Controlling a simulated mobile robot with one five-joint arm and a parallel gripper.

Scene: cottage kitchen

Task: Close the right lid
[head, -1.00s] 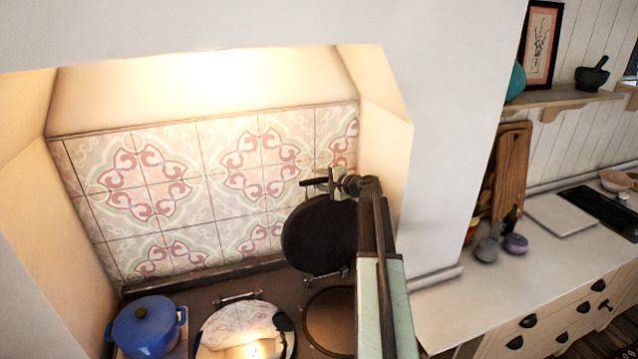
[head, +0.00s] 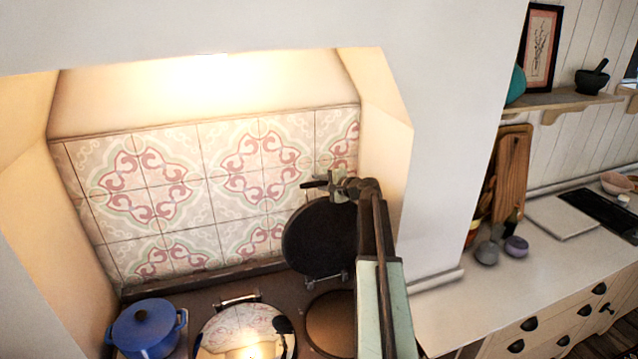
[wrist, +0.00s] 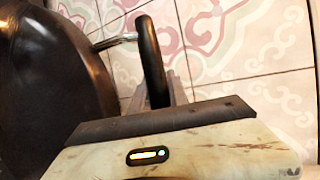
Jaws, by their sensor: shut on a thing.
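The right lid (head: 316,240) is round, dark on its inner face, and stands raised on its hinge against the back of the stove. The round right hotplate (head: 332,318) below it is uncovered and partly hidden by my arm. My gripper (head: 339,185) is at the top edge of the raised lid, shut on its handle. In the wrist view the black handle (wrist: 151,62) stands at my gripper jaw (wrist: 165,100), with the dark lid (wrist: 50,75) to its left. The exact contact is partly hidden.
The shiny left lid (head: 245,330) lies closed on the stove. A blue pot (head: 146,328) stands at the far left. The tiled wall (head: 180,190) is close behind the raised lid. The alcove side wall (head: 378,120) and a counter (head: 480,290) are to the right.

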